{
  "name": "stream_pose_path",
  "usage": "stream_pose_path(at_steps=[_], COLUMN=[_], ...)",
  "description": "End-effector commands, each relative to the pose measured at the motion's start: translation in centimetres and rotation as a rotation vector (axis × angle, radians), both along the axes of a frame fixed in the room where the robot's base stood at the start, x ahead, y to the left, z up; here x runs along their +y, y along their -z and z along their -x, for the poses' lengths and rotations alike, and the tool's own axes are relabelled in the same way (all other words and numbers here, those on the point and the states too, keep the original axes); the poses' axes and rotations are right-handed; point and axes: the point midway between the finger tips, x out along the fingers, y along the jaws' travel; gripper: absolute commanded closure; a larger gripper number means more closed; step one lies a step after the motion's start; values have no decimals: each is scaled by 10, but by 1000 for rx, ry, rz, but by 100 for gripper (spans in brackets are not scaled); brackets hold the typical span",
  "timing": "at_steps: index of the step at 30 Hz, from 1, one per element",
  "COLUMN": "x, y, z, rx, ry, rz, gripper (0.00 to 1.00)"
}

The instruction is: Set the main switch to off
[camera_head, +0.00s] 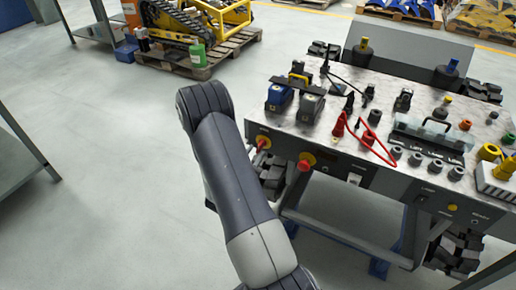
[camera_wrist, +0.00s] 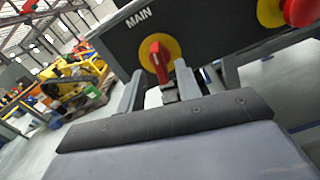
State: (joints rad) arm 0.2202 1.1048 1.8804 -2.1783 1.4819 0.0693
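The main switch (camera_wrist: 158,58) is a red rotary handle on a yellow disc, under the label MAIN on a dark panel in the wrist view. Its handle stands roughly upright in the picture. My gripper (camera_wrist: 160,73) is open, with one pale finger to the lower left of the handle and one to its right. I cannot tell whether either finger touches it. In the head view the main switch (camera_head: 263,143) is at the left end of the console front, just right of my arm, which hides the gripper.
A red mushroom button (camera_head: 304,165) on yellow sits right of the switch. The console top (camera_head: 335,105) carries blue and grey devices, a red cable and several plugs. A pallet (camera_head: 215,55) with a yellow tracked machine stands behind.

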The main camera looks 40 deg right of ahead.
Motion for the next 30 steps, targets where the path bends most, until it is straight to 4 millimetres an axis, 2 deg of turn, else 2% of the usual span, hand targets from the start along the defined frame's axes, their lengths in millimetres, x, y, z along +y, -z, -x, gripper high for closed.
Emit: stream_pose_path(at_steps=[3, 7, 17, 30], x=[-16, -26, -30, -30], y=[0, 0, 0, 0], z=[-6, -10, -12, -12], rx=[0, 0, 1, 1], ry=[4, 2, 1, 1], rz=[0, 0, -1, -1], gripper=[67, 67, 67, 100])
